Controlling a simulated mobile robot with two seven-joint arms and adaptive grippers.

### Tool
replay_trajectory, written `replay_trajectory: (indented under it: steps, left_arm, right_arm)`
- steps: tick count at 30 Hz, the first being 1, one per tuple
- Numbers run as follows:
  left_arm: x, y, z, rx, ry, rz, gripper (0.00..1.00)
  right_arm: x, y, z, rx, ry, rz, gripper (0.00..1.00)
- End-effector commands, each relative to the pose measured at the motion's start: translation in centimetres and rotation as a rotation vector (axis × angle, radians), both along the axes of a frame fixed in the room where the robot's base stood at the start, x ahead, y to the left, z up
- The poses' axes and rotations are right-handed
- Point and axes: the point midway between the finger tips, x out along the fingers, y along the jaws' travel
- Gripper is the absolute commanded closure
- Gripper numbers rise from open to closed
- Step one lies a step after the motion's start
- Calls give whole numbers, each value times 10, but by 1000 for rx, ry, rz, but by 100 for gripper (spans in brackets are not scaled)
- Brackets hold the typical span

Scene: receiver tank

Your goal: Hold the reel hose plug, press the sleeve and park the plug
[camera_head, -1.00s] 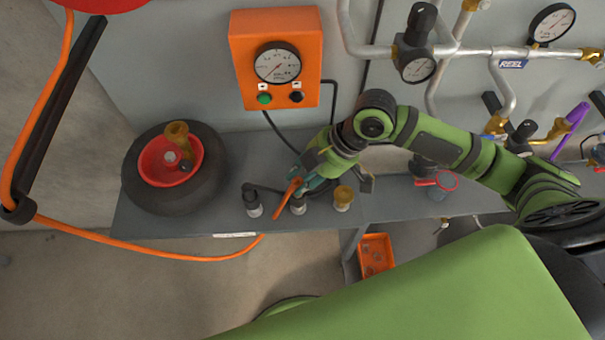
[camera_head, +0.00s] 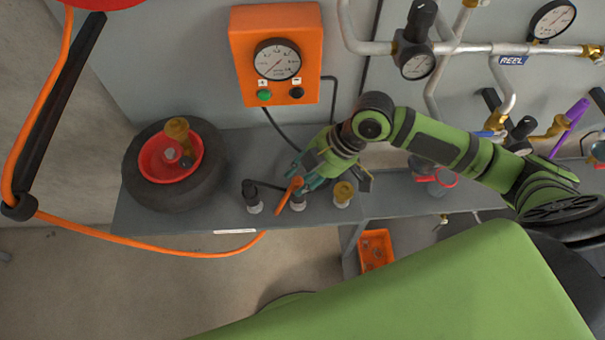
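My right gripper (camera_head: 306,178) comes down from the right over the grey bench. Its teal fingers look spread apart, close behind an orange elongated piece (camera_head: 289,196). I cannot tell whether they touch it. Three small upright fittings stand in a row there: a dark-topped one (camera_head: 253,200), a middle one (camera_head: 298,204) partly covered by the orange piece and fingers, and a brass one (camera_head: 343,191). The orange reel hose (camera_head: 150,245) sags along the bench front and goes out of sight near its edge. I cannot make out the plug or sleeve. My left gripper is not in view.
A black tyre with a red hub (camera_head: 205,190) lies on the bench (camera_head: 235,222) at left. An orange gauge box (camera_head: 310,30) and pipes with gauges (camera_head: 445,55) are on the wall. An orange tray (camera_head: 376,248) sits below the bench.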

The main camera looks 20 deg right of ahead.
Motion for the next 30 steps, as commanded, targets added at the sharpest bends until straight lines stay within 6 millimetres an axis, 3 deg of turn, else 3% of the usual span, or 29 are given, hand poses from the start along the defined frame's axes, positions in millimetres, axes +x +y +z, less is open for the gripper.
replay_trajectory:
  steps: [14, 30]
  left_arm:
    - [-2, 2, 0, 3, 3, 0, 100]
    - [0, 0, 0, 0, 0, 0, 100]
  right_arm:
    - [-1, -5, 8, -1, -1, -1, 45]
    - [-13, -56, 93, -2, -2, -2, 45]
